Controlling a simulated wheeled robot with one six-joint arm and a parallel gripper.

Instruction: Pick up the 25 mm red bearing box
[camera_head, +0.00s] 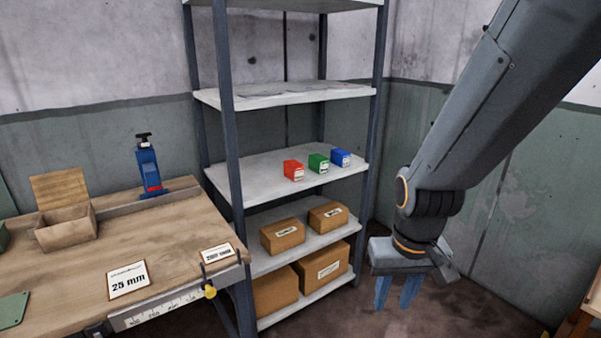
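A small red box (293,170) with a white label stands on the middle shelf (245,180) of a metal rack. A green box (318,163) and a blue box (340,157) stand to its right in a row. The labels are too small to read. My gripper (397,292) hangs at the right, pointing down, in front of and to the right of the rack. Its two blue-grey fingers are apart with nothing between them. It is lower in the picture than the red box and well apart from it.
A wooden workbench (180,240) fills the left, with a "25 mm" card (128,280), another card (217,253), an open wooden box (66,228) and a blue tool (149,170). Cardboard boxes (283,236) fill the lower shelves. Rack posts (232,110) stand at the corners. The upper shelf (290,93) hangs above the coloured boxes.

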